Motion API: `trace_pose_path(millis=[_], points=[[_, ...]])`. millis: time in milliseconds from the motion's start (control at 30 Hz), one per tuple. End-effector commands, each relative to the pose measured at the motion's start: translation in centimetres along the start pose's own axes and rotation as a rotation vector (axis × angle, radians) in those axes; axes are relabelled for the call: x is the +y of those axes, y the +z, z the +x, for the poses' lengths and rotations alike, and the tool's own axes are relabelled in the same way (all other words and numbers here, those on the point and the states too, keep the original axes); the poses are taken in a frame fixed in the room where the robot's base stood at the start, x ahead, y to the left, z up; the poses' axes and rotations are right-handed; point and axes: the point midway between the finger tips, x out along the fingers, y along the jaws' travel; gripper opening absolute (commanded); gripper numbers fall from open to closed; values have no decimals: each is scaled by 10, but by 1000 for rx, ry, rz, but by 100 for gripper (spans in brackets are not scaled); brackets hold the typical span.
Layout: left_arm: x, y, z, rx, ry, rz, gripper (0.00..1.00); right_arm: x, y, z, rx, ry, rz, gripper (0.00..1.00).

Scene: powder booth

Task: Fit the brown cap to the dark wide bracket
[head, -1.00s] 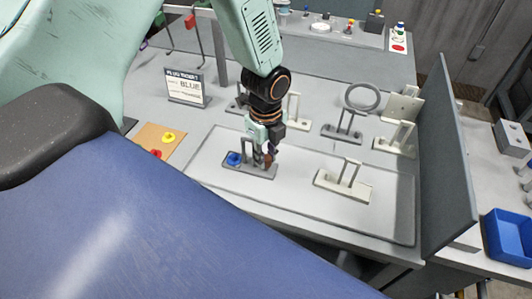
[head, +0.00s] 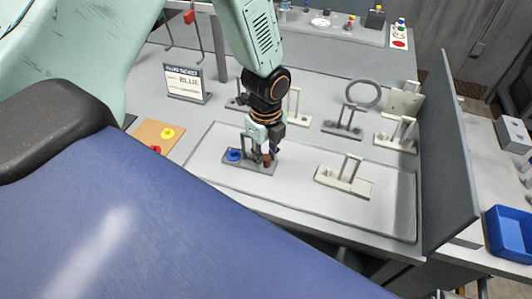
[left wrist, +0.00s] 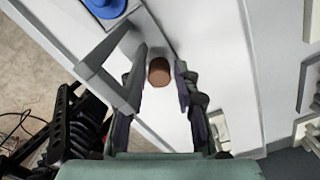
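The dark wide bracket (head: 236,164) lies on the tray, with an upright loop in its middle and a blue cap (head: 233,155) on its left end. The brown cap (head: 267,159) is at its right end, below my left gripper (head: 263,146). In the left wrist view the brown cap (left wrist: 158,71) lies between the fingers of my left gripper (left wrist: 160,75), with a small gap on each side, so the gripper looks open around it. The bracket's loop (left wrist: 112,65) stands close beside the left finger. Whether the cap is fully seated is hidden. My right gripper is out of view.
A pale bracket (head: 345,180) lies to the right on the tray (head: 300,205). More brackets stand behind. A grey panel (head: 449,160) bounds the right.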

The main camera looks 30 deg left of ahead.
Motion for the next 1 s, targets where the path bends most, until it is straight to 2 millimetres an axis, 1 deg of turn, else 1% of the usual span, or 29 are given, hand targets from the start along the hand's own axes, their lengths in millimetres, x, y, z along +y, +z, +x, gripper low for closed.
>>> trace_pose_path(millis=[33, 167, 433, 567, 667, 900, 1000], points=[[0, 0, 0, 0, 0, 0, 38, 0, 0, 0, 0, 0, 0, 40], [0, 0, 0, 0, 0, 0, 49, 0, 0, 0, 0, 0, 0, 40], [0, 0, 0, 0, 0, 0, 49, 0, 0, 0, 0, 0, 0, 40], [-1, 0, -7, -1, -3, 0, 49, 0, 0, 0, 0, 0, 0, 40], [-1, 0, -21, -1, -3, -1, 49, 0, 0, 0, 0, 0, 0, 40], [-1, 0, -71, -1, -5, 0, 49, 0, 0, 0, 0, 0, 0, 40], [-1, 0, -89, -1, -5, -1, 49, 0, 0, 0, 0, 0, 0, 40]])
